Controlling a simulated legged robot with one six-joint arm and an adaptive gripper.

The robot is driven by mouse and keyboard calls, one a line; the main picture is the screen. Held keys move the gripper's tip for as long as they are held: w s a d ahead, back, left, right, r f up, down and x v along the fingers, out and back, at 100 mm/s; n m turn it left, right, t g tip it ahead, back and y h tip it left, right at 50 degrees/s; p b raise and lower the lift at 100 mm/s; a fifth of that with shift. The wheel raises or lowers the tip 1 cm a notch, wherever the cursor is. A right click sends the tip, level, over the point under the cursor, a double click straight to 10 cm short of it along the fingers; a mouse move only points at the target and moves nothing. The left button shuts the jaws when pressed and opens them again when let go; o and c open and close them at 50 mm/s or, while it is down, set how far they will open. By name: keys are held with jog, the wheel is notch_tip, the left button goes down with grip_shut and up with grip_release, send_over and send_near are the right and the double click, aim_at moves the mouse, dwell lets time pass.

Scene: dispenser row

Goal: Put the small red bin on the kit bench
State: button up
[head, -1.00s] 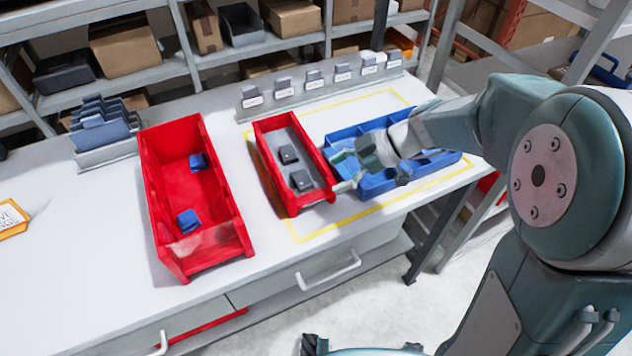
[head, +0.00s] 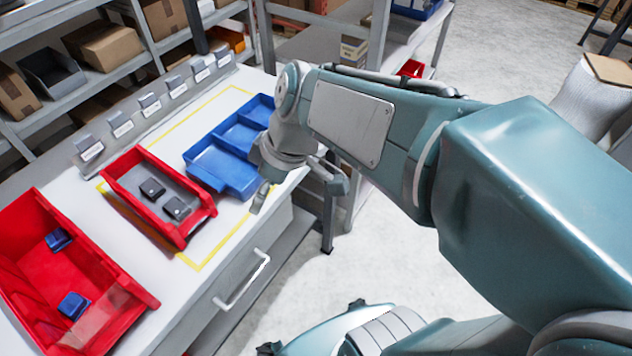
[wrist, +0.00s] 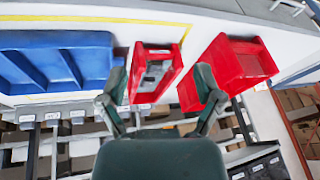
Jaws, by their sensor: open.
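The small red bin (head: 196,231) is upright on the white bench top (head: 235,238), inside or over the left edge of a yellow outline. Two dark blocks lie in it. It also shows in the wrist view (wrist: 146,98). My gripper (head: 298,190) is open and empty, to the right of the bin at the bench's front edge, apart from it. In the wrist view the open fingers (wrist: 160,101) are spread, with the bin beyond and between them.
A blue divided tray (head: 222,172) stands right of the small bin. A larger red bin (head: 92,268) with two blue blocks stands to the left. A row of labelled holders (head: 150,106) lines the back. Open floor (head: 310,270) lies before the bench.

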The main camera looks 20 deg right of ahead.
jog(key=s+d+r+m+t+h, duration=0.2)
jog(key=s+d+m+t+h, duration=0.2)
jog(key=m, duration=0.5)
jog(key=shift+s+d+r+m, duration=0.3)
jog(key=shift+s+d, duration=0.65)
jog(key=shift+d, duration=0.6)
